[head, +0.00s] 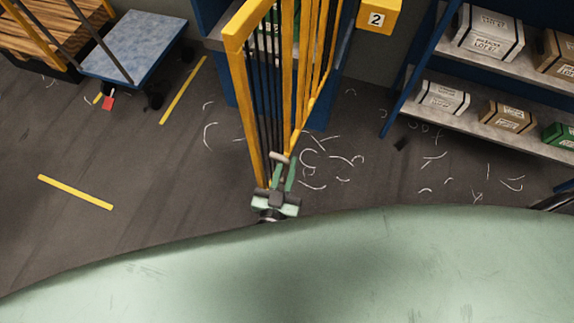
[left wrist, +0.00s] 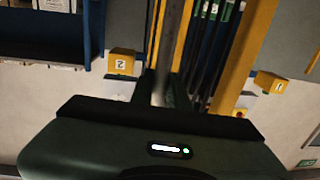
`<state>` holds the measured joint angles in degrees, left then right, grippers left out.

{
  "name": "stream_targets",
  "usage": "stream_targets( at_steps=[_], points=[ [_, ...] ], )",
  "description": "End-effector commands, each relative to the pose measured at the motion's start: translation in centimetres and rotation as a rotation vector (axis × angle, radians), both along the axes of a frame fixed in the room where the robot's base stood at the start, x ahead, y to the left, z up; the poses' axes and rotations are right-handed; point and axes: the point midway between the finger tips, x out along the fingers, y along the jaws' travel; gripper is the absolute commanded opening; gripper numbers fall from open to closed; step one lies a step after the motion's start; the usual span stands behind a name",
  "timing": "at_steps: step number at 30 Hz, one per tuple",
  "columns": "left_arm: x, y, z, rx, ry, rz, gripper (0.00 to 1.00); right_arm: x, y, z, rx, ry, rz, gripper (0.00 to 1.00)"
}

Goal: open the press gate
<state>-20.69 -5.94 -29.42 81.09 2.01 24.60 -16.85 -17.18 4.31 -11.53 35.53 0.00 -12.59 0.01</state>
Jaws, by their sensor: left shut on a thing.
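The press gate (head: 239,70) is a tall yellow frame with dark and yellow upright bars. It stands in the middle of the head view and runs back toward a blue frame. My left gripper (head: 283,175) is at the gate's near lower end, shut on its pale handle (head: 279,157). In the left wrist view the handle shows as a grey upright bar (left wrist: 168,48) between the fingers, with the yellow gate frame (left wrist: 247,55) to its right. The fingers partly hide the grip itself. My right gripper is in neither view.
A shelf (head: 450,118) with several boxes stands at the right, and a yellow box marked 2 (head: 379,16) is at the back. A blue-topped cart (head: 135,47) is at the back left. The floor left of the gate is mostly clear; pale thread scraps lie around.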

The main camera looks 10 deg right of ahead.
Motion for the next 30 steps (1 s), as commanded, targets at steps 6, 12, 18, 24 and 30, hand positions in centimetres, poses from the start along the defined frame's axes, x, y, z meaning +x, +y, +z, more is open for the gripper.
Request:
stream_targets(
  at_steps=[6, 12, 18, 24, 30],
  points=[
    [0.4, -0.1, 0.6, -0.007, -0.011, 0.002, 0.38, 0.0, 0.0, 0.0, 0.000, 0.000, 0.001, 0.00],
    [0.2, 0.0, 0.3, -0.005, -0.005, 0.002, 0.38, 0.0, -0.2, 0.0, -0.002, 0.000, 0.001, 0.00],
    [-0.6, 0.3, 0.1, -0.003, -0.003, 0.001, 0.38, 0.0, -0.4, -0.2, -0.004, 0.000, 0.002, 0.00],
    [-3.6, 1.7, -0.1, -0.002, -0.001, 0.001, 0.38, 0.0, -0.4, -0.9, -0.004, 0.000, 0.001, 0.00],
    [-6.0, 2.8, 0.0, -0.004, -0.004, 0.001, 0.38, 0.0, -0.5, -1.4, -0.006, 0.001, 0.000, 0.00]
  ],
)
